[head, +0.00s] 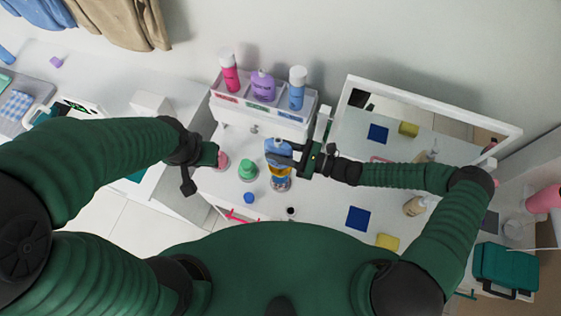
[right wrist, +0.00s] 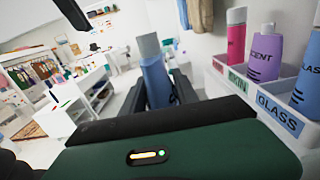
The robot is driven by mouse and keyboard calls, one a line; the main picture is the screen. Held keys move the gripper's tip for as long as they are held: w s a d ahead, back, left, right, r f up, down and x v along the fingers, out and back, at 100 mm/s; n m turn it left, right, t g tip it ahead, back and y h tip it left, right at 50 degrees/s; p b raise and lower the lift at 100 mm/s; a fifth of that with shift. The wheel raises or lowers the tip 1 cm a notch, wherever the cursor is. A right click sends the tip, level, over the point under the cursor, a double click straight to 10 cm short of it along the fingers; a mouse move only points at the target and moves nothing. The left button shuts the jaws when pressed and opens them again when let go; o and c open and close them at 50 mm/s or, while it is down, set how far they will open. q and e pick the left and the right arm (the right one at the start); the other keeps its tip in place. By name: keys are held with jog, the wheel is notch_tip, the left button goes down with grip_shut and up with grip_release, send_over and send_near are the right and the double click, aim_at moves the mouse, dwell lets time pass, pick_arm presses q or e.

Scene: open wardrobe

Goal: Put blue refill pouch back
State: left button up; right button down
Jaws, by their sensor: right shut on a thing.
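My right gripper (head: 296,153) is shut on the blue refill pouch (head: 278,150), holding it above the white tabletop. The right wrist view shows a blue body with a pale grey top (right wrist: 155,75) between the fingers. Just below it in the head view is a yellow-orange piece (head: 283,170) above a blue-banded bottle (head: 280,184); whether they touch the pouch is unclear. My left gripper (head: 212,155) is beside a pink round item (head: 222,161); its fingers are hidden.
A white rack (head: 262,113) behind holds pink, purple and blue bottles in labelled compartments. A green cap (head: 247,171) and blue cap (head: 249,198) stand nearby. A mirror (head: 435,100) rises at right. A blue cloth (head: 358,218) and yellow sponge (head: 387,241) lie in front.

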pick_arm(q)
jog(key=shift+r, duration=0.3)
pick_arm(e)
jog(key=shift+r, duration=0.35)
